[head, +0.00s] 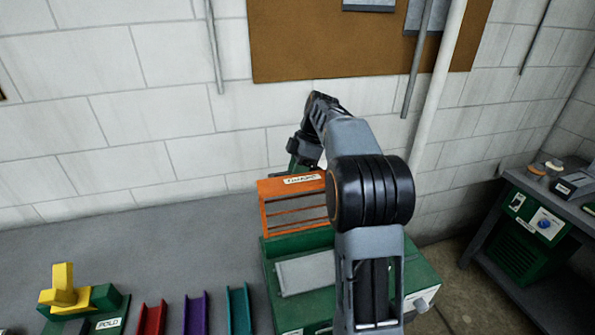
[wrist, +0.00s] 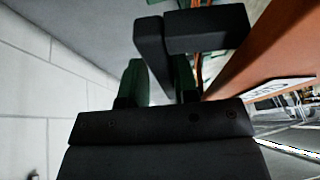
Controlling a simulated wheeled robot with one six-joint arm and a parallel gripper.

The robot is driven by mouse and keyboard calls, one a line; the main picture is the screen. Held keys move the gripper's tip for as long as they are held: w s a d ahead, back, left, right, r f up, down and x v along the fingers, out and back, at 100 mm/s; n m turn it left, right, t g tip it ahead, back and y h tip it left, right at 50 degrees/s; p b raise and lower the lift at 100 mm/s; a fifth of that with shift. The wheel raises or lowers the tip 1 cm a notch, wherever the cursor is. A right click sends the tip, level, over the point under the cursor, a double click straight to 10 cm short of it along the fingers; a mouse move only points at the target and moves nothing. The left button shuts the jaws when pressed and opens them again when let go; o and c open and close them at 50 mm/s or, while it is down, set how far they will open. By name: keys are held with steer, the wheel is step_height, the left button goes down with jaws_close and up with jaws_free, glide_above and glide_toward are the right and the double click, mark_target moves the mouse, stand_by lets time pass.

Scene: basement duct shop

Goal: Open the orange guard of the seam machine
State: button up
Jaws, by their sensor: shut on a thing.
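My gripper (head: 296,164) is at the guard's top rear, partly hidden by my arm. In the wrist view its green fingers (wrist: 157,78) are on either side of a dark bar (wrist: 150,45), shut on it. The bar looks like the guard's handle, but its joint to the guard is not clear. The guard's orange side (wrist: 262,50) fills the right of that view.
A grey plate (head: 305,273) lies on the machine's front. Red (head: 151,320), purple (head: 196,318) and teal (head: 239,312) channels and a yellow-and-green device (head: 65,288) are on the grey bench to the left. A block wall (head: 130,130) is close behind. Another green machine (head: 530,235) stands right.

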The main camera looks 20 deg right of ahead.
steer(key=shift+o, duration=0.6)
steer(key=shift+w+f, duration=0.25)
steer(key=shift+w, duration=0.1)
steer(key=shift+o, duration=1.1)
steer(key=shift+r, duration=0.1)
steer(key=shift+r, duration=0.1)
steer(key=p+v, duration=0.1)
steer(key=v, duration=1)
steer(key=shift+d+r, duration=0.25)
steer(key=shift+r, duration=0.1)
steer(key=shift+a, duration=0.1)
